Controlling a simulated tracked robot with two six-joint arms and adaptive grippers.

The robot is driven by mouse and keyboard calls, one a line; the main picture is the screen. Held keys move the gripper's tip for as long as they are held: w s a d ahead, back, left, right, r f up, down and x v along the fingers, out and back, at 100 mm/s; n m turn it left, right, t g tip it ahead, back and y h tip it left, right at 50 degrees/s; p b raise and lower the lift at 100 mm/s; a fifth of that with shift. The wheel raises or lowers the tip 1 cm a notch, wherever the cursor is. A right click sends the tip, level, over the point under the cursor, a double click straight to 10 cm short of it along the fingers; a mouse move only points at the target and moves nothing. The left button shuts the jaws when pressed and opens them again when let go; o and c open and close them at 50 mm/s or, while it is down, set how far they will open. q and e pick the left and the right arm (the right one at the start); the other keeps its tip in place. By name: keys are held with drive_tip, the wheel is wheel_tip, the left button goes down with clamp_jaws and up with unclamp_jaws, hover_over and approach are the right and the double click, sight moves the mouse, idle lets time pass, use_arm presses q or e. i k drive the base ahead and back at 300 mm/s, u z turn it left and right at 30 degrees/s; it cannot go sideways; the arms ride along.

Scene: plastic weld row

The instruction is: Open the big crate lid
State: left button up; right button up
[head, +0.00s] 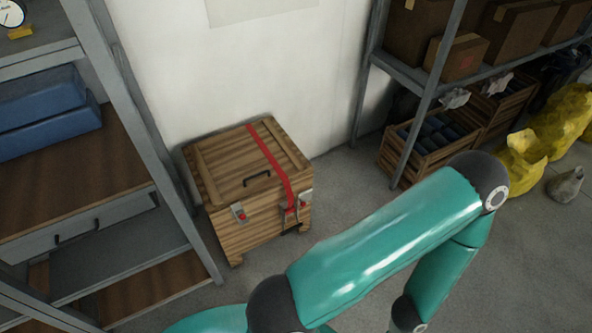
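The big wooden crate (243,230) stands on the floor against the white wall, left of the picture's middle. Its lid (222,165) is shut and lies flat on top. A black handle (257,179) sits on the lid near its front edge. A red strap (268,155) runs across the lid and down over the front edge. Metal latches with red parts sit on the front, one at the left (239,213) and one at the right (305,198). My teal arm crosses the lower right, in front of the crate and apart from it. Neither gripper is in view.
A metal shelf unit with blue cases (50,125) stands close at the left. Another shelf at the right holds cardboard boxes (456,58), with wooden crates (425,150) under it. Yellow sacks (522,163) lie at the far right. Grey floor (345,190) is clear right of the crate.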

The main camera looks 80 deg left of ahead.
sight(228, 168)
drive_tip(key=z, duration=0.1)
drive_tip(key=i, duration=1)
drive_tip(key=u, duration=1.55)
drive_tip(key=i, duration=0.3)
drive_tip(key=u, duration=2.1)
drive_tip(key=k, duration=0.4)
drive_tip(key=u, duration=0.6)
drive_tip(key=i, duration=1.4)
drive_tip(key=z, duration=0.35)
